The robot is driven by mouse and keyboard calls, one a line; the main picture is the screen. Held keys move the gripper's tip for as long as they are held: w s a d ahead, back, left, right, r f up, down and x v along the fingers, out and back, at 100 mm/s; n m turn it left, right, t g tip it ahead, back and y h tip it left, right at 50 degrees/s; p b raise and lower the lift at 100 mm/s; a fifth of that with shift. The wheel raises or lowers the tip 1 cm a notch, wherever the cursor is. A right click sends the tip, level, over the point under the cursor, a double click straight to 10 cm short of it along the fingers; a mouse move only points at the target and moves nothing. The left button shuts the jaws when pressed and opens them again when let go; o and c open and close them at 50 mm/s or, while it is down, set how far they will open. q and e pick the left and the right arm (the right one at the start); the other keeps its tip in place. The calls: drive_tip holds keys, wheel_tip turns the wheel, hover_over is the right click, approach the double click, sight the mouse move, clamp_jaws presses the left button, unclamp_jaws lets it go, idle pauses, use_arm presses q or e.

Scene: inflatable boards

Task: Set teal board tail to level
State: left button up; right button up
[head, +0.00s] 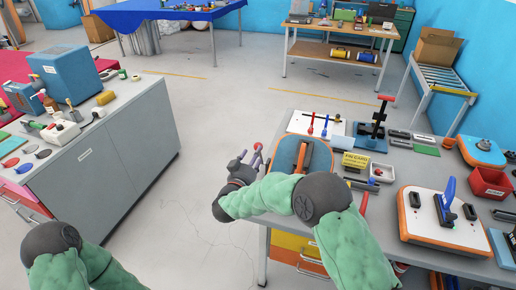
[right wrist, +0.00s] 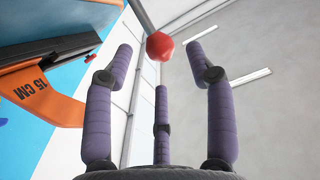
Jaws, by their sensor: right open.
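My right gripper (head: 250,163) is at the left edge of the right workbench, beside a blue board (head: 289,152) with an orange and dark fixture on it. It is open; its three purple fingers (right wrist: 160,75) spread in the right wrist view. A red knob (right wrist: 160,46) on a grey rod shows between the fingertips, with no finger visibly closed on it. I cannot tell which board is the teal one. My left gripper is out of the frame.
The right workbench (head: 300,113) also holds a white orange-rimmed board (head: 425,222), another blue board (head: 482,150), a red bin (head: 488,181) and a yellow label block (head: 355,161). A grey cabinet (head: 120,125) stands at the left. The floor (head: 205,190) between them is clear.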

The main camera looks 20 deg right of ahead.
drive_tip(key=b+x, duration=0.1)
drive_tip(key=x, duration=0.4)
drive_tip(key=shift+w+d, duration=0.25)
drive_tip(key=shift+r, duration=0.1)
clamp_jaws()
